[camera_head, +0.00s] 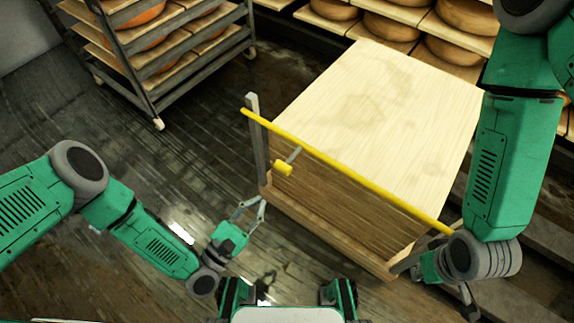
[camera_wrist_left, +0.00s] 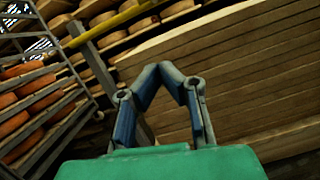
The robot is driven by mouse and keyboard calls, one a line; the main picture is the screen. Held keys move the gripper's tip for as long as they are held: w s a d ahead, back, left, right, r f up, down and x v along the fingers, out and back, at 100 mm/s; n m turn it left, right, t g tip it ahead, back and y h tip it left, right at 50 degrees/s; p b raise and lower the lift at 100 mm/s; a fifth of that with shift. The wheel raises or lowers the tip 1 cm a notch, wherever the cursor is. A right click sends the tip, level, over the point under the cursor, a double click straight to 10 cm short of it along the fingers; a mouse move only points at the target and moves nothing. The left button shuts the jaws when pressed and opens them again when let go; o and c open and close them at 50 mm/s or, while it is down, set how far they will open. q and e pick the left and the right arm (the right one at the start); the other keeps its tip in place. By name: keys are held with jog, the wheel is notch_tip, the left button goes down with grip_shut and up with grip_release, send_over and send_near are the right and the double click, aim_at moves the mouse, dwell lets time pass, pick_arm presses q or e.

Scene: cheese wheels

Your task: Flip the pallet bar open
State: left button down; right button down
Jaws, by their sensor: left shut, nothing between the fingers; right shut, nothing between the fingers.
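The yellow pallet bar (camera_head: 345,170) runs slantwise across the near top edge of a stack of pale boards (camera_head: 385,105). Its left end meets an upright grey post (camera_head: 258,145); its right end passes behind my right wrist. A short grey lever with a yellow knob (camera_head: 283,169) sticks out from the bar near its left end. My left gripper (camera_head: 260,203) is shut and empty, low beside the post and below the knob. In the left wrist view the bar (camera_wrist_left: 118,20) crosses at the upper left, beyond the shut fingers. My right gripper (camera_head: 468,295) is shut and empty below the bar's right end.
A wheeled metal rack (camera_head: 150,75) with orange cheese wheels stands at the back left. Shelves with brown cheese wheels (camera_head: 460,50) line the back right. The dark plank floor (camera_head: 90,120) is open to the left of the stack.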

pick_arm(q)
jog(key=shift+d, duration=0.15)
jog(key=w+d+r+b, duration=0.2)
jog(key=w+d+r, duration=0.4)
jog(key=w, duration=0.1)
jog(key=shift+d+r, duration=0.15)
jog(key=shift+d, duration=0.25)
